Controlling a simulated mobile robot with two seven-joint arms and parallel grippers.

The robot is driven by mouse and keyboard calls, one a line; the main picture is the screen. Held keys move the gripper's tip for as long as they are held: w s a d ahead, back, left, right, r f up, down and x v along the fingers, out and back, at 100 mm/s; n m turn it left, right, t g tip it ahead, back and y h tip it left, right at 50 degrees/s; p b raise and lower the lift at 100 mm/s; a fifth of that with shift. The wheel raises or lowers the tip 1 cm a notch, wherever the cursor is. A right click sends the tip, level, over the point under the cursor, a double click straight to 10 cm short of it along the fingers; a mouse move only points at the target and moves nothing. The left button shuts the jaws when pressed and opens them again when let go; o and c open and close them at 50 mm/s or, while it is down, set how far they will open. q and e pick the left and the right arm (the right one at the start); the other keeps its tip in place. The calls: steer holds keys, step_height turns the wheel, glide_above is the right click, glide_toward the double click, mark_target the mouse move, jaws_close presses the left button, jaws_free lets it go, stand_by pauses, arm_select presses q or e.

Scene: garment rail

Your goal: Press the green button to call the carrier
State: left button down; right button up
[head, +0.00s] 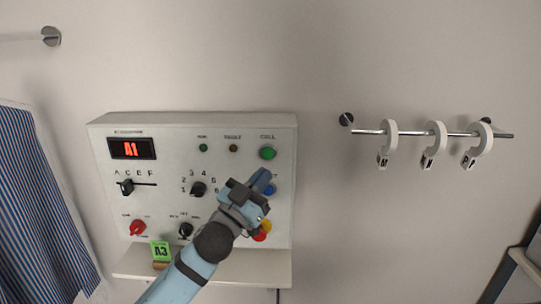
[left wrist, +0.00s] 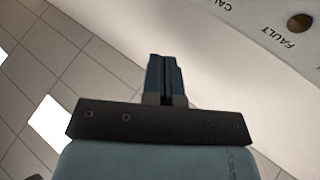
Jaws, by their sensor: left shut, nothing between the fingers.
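The green button (head: 267,153) sits at the upper right of the white control panel (head: 103,180), under the label CALL. My left gripper (head: 262,178) is shut and empty in front of the panel, its tips just below the green button in the head view. I cannot tell how far the tips are from the panel face. In the left wrist view the shut fingers (left wrist: 164,75) show with nothing between them, and only a corner of the panel (left wrist: 262,20) with the FAULT label is visible. My right gripper is in neither view.
The panel display (head: 131,148) reads A1. Knobs, a slider and blue, yellow and red buttons fill the panel; my left arm covers some. A green A3 card (head: 160,251) stands on the ledge below. A rail (head: 365,132) with three white hooks is at right; striped cloth (head: 35,200) hangs left.

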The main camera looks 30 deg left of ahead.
mark_target(268, 153)
arm_select(q)
steer(key=w+a, duration=0.4)
steer(key=w, duration=0.3)
steer(key=shift+w+a+b, duration=0.25)
steer(key=shift+b, duration=0.15)
steer(key=shift+w, duration=0.15)
stand_by(1.8)
steer(key=shift+w+a, duration=0.2)
steer(key=shift+w, duration=0.05)
